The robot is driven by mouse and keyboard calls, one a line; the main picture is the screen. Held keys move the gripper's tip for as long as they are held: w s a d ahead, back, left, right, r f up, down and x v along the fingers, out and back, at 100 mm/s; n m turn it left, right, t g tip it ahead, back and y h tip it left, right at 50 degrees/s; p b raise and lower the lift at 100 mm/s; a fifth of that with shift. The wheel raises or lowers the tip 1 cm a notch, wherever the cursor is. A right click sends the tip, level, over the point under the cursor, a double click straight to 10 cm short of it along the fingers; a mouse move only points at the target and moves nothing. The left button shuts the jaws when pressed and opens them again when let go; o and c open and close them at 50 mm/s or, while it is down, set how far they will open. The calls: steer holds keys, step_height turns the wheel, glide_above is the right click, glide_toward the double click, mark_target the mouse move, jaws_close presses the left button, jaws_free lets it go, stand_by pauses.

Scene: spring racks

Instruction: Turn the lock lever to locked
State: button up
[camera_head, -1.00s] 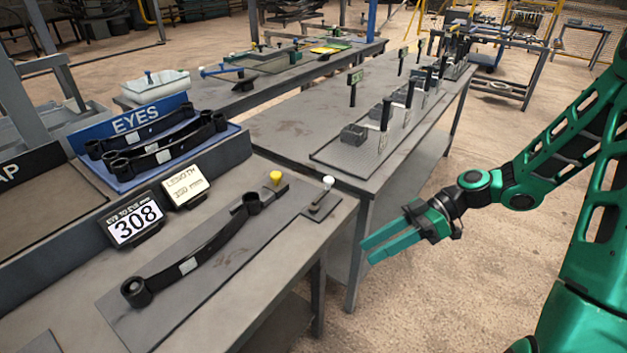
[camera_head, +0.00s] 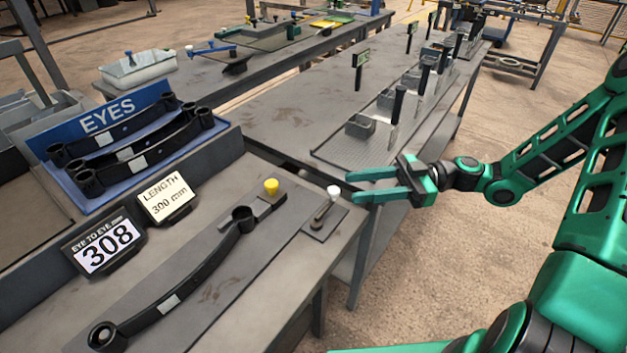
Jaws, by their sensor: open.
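A small lever (camera_head: 321,214) with a white knob (camera_head: 333,191) sits on a small dark plate at the right corner of the near bench. Beside it, to the left, a yellow knob (camera_head: 271,186) stands at the end of a black leaf spring (camera_head: 190,283) lying on a flat grey plate. My gripper (camera_head: 352,187) is open and empty, its two green fingers pointing left. In the picture its fingertips are just right of the white knob, apart from it. I cannot tell their exact height above the bench.
Black springs lie on a blue rack marked EYES (camera_head: 107,118). A display reading 308 (camera_head: 103,248) and a LENGTH 300 mm card (camera_head: 165,197) stand behind the near spring. A second bench (camera_head: 290,115) with black posts and grey blocks lies beyond.

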steer(key=a, duration=0.7)
steer(key=s+a, duration=0.1)
steer(key=a, duration=0.2)
steer(key=shift+a, duration=0.3)
